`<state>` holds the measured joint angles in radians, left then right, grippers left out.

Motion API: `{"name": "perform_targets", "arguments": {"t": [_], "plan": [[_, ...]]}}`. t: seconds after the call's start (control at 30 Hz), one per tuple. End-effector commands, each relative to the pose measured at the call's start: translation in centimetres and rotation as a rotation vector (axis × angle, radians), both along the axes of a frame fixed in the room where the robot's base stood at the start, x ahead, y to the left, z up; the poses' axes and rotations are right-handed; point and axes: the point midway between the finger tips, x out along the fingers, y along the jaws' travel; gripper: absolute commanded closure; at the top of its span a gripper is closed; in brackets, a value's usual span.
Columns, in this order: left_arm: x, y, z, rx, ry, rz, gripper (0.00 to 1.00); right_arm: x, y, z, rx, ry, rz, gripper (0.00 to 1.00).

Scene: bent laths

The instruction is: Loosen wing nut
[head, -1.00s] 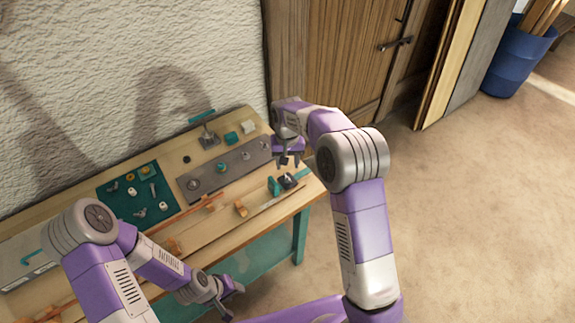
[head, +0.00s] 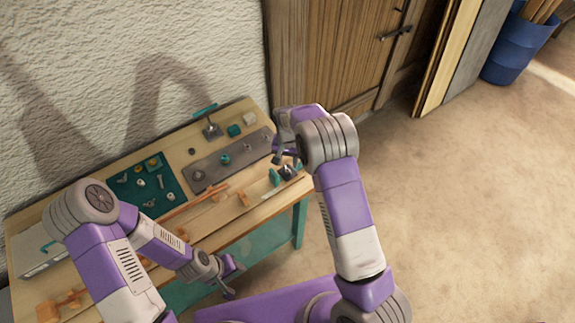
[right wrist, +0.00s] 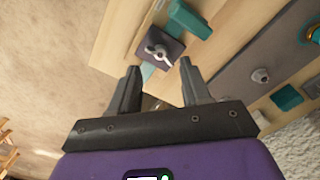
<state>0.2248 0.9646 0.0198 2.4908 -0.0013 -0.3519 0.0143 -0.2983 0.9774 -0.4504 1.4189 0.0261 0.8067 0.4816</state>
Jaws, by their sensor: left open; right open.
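The wing nut (right wrist: 159,52) is pale metal and sits on a dark square plate (right wrist: 172,43) near the bench edge in the right wrist view. In the head view the dark plate (head: 288,172) is small, and the nut is too small to make out clearly. My right gripper (right wrist: 159,68) is open and empty, with its fingertips on either side of the view just short of the plate. In the head view my right gripper (head: 284,156) hangs over the bench's right end by the plate. My left gripper (head: 233,276) is open and empty at the bench's front edge.
A teal block (head: 274,177) stands beside the plate. A grey metal strip (head: 210,170) with several fittings lies behind it. A dark green mat (head: 125,185) holds small hardware further left. Orange clamp pieces lie along the front. Bare floor is right of the bench.

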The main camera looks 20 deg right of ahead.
Motion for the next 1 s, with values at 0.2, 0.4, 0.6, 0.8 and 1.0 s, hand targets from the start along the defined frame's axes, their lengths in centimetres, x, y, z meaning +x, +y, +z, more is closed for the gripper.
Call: {"name": "perform_targets", "arguments": {"t": [0.2, 0.4, 0.6, 0.8, 1.0], "plan": [[0.0, 0.0, 0.1, 0.000, 0.000, 0.000, 0.57, 0.0, 0.0, -3.4, 0.000, 0.002, 0.001, 0.53], [0.0, 0.0, 0.1, 0.000, 0.000, 0.000, 0.57, 0.0, 0.0, -4.6, 0.000, 0.001, 0.002, 0.53], [0.0, 0.0, 0.2, 0.000, 0.000, 0.000, 0.57, 0.0, 0.0, -4.6, 0.001, 0.000, 0.002, 0.53], [0.0, 0.0, 0.2, 0.000, 0.000, 0.000, 0.57, 0.0, 0.0, -4.6, 0.001, 0.000, 0.002, 0.77], [0.0, 0.0, 0.2, 0.000, 0.000, 0.000, 0.57, 0.0, 0.0, -4.6, 0.001, 0.000, 0.002, 1.00]]}}
